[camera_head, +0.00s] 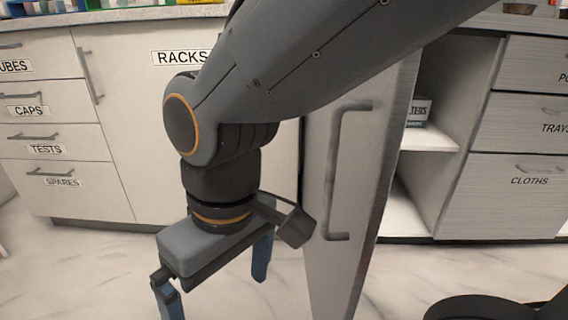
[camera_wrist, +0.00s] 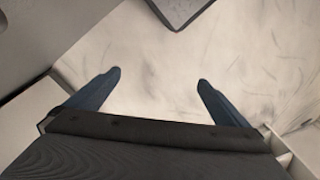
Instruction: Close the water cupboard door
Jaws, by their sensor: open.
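A cupboard door (camera_head: 378,150) with a grey bar handle (camera_head: 337,175) stands swung open towards me in the head view. Behind it the open cupboard shows a white shelf (camera_head: 428,139) with a dark box (camera_head: 417,111) on it. No label on this door is visible, so I cannot tell its name. My gripper (camera_head: 215,282) is left of the door, pointing down, open and empty. In the wrist view its two blue fingers (camera_wrist: 160,82) are spread apart above the pale floor. My arm hides part of the door's top.
A closed door marked RACKS (camera_head: 130,130) and a drawer stack with CAPS (camera_head: 45,110) are on the left. Drawers including CLOTHS (camera_head: 510,200) are on the right. A dark round object (camera_head: 490,307) is at the bottom right. Marbled floor (camera_head: 100,270) is clear at the front left.

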